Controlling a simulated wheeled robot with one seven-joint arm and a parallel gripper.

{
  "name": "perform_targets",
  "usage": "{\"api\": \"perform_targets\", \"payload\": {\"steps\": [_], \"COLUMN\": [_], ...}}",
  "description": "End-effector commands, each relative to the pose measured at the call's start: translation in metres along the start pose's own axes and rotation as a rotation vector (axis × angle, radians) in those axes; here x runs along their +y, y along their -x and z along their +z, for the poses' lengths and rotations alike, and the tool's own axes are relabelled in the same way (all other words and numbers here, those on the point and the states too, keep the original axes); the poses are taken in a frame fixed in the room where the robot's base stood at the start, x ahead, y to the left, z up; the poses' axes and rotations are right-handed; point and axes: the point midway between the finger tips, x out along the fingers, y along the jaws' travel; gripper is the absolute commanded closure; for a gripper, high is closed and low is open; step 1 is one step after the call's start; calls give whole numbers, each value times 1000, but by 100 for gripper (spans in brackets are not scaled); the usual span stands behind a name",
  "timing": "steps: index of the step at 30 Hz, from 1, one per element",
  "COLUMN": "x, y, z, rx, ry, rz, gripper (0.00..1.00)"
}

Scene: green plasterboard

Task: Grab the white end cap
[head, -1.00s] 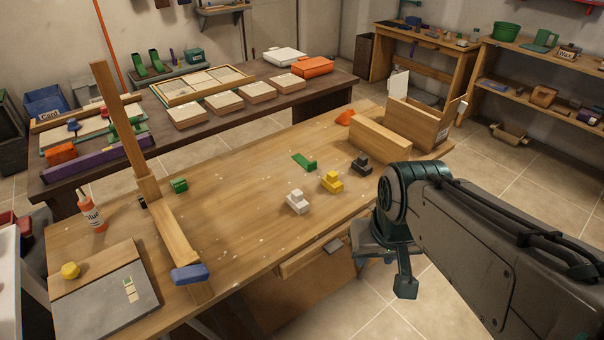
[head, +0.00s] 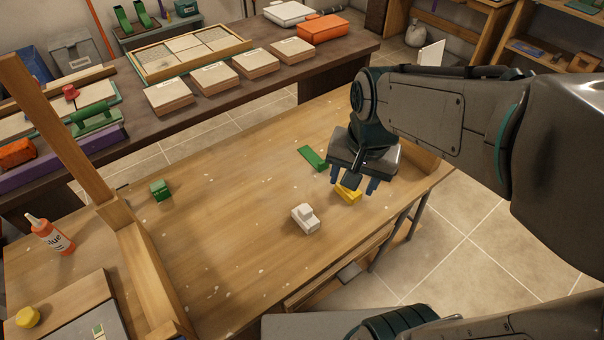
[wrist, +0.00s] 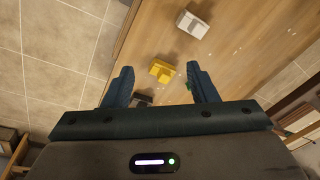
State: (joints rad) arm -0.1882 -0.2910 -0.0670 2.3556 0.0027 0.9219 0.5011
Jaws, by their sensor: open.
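The white end cap (head: 306,218) is a small stepped block on the wooden workbench (head: 235,235), right of the middle in the head view. It also shows near the top of the wrist view (wrist: 192,24), beyond my fingertips. My gripper (head: 354,186) is open and empty above the bench, to the right of and behind the white cap in the head view. A yellow cap (head: 348,193) lies below it, partly hidden by a finger. In the wrist view the yellow cap (wrist: 161,70) shows between the fingers (wrist: 159,74), apart from them.
A green piece (head: 313,157) lies just left of my gripper. A dark cap (wrist: 142,100) is partly hidden by my gripper. A green block (head: 160,190), a glue bottle (head: 50,235) and an upright wooden frame (head: 105,190) are on the left. The bench around the white cap is clear.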

Motion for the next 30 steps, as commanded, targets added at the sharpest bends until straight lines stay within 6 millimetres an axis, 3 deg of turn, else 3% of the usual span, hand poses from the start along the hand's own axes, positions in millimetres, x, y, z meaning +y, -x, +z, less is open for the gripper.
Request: {"api": "perform_targets", "payload": {"steps": [1,6,12,19,30], "x": [-14,-53,-84,-91,-85], "y": [-15,-45,-69,-90,-154], "z": [-5,-19,-24,-24,-16], "rx": [-27,-78,-94,-95,-95], "ry": [-69,-329,-528,-597,-596], "rz": [10,58,111,131,130], "gripper": [47,47,47,47,47]}}
